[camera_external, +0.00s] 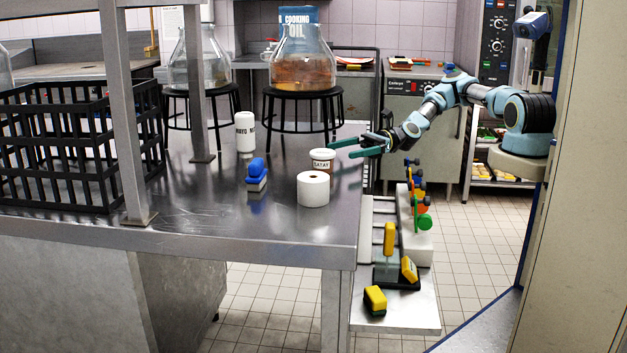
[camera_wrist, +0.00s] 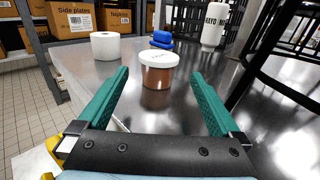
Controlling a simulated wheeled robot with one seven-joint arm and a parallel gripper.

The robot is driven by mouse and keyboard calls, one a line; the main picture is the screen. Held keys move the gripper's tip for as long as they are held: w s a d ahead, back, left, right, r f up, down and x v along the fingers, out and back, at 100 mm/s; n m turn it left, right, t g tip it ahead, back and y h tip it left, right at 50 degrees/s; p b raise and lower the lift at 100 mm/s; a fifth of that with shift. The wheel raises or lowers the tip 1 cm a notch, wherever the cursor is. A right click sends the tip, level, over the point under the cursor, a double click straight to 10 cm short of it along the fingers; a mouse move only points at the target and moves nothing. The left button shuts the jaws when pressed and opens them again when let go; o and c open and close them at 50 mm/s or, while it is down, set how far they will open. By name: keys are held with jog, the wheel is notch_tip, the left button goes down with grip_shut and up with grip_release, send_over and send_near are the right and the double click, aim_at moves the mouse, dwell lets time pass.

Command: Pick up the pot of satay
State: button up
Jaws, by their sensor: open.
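The pot of satay (camera_external: 321,162) is a small brown tub with a white lid and a label. It stands upright on the steel table near its right edge. In the wrist view the pot (camera_wrist: 157,72) is ahead of my gripper, centred between the two green fingers and beyond their tips. My gripper (camera_external: 341,149) is open and empty, reaching in from the right, close to the pot. It also shows in the wrist view (camera_wrist: 158,76).
A white paper roll (camera_external: 313,189) stands just in front of the pot. A blue-handled brush (camera_external: 256,175) and a white mayo bottle (camera_external: 245,132) are to its left. A black stool (camera_external: 302,92) carrying an oil flask (camera_external: 300,60) stands behind. A black crate (camera_external: 60,150) is far left.

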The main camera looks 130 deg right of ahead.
aim_at(313, 155)
jog(key=w+p, duration=0.2)
jog(key=w, duration=0.4)
jog(key=shift+r, duration=0.1)
jog(key=w+p, duration=0.1)
jog(key=w, duration=0.1)
jog(key=w+p, duration=0.1)
jog(key=w, duration=0.1)
jog(key=shift+d+r+p, duration=0.1)
jog(key=shift+r+p, duration=0.1)
jog(key=shift+p, duration=0.15)
jog(key=shift+w+f, duration=0.15)
jog(key=shift+w, duration=0.45)
jog(key=shift+c, duration=0.2)
jog(key=c, duration=1.2)
